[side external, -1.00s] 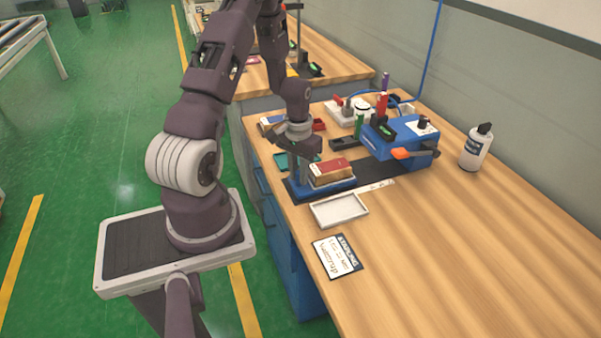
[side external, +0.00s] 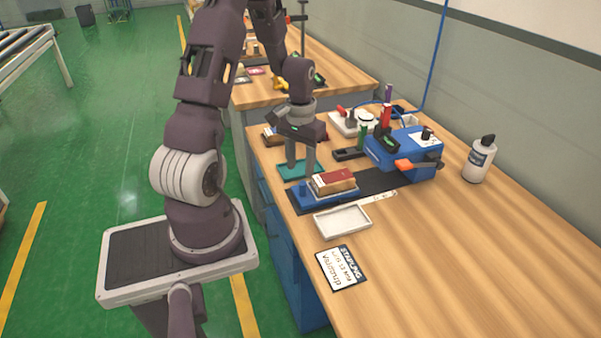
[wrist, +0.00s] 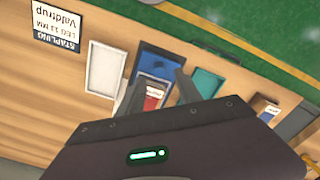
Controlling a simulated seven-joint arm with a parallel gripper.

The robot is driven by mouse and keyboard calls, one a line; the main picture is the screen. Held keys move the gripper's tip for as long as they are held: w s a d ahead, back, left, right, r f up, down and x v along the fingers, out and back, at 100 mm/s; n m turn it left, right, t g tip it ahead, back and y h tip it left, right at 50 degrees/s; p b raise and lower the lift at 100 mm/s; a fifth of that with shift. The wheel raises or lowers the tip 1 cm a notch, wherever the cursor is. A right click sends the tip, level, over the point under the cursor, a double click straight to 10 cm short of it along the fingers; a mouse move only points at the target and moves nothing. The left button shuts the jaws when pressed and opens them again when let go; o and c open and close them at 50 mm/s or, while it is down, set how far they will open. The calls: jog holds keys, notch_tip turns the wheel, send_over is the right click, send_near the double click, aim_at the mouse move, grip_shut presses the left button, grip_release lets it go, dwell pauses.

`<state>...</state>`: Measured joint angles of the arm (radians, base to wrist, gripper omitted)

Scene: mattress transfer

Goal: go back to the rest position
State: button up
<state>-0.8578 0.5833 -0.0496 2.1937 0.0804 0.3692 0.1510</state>
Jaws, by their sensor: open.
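My gripper (side external: 301,168) is open and empty, pointing down above the bench, behind and left of a small block with a red top (side external: 333,182). The block lies on a blue fixture (side external: 302,198), apart from the fingers. In the wrist view the two grey fingers (wrist: 158,84) stand apart, with the red-and-white labelled block (wrist: 152,95) in the picture between them. The blue fixture (wrist: 160,63) shows just beyond, and my gripper's dark body hides the lower part of the view.
A white tray (side external: 343,221) and a stapling card (side external: 341,268) lie in front. A teal tray (side external: 296,174) lies beneath my gripper. A blue stapling machine (side external: 404,150) and a white bottle (side external: 479,160) stand to the right. The front right bench is clear.

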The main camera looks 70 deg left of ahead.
dwell(0.3)
jog(key=w+d+r+m+t+y, duration=0.1)
jog(key=d+r+m+t, duration=0.15)
jog(key=d+r, duration=1.15)
jog(key=s+d+r+m+t+h, duration=0.1)
jog(key=s+d+r+m+t, duration=0.2)
jog(key=s+d+r, duration=0.5)
jog(key=s+d+m, duration=0.1)
jog(key=s+d, duration=0.1)
jog(key=s, duration=0.1)
jog(key=shift+s+d+r, duration=0.15)
jog(key=shift+d+r, duration=0.15)
jog(key=shift+r, duration=0.05)
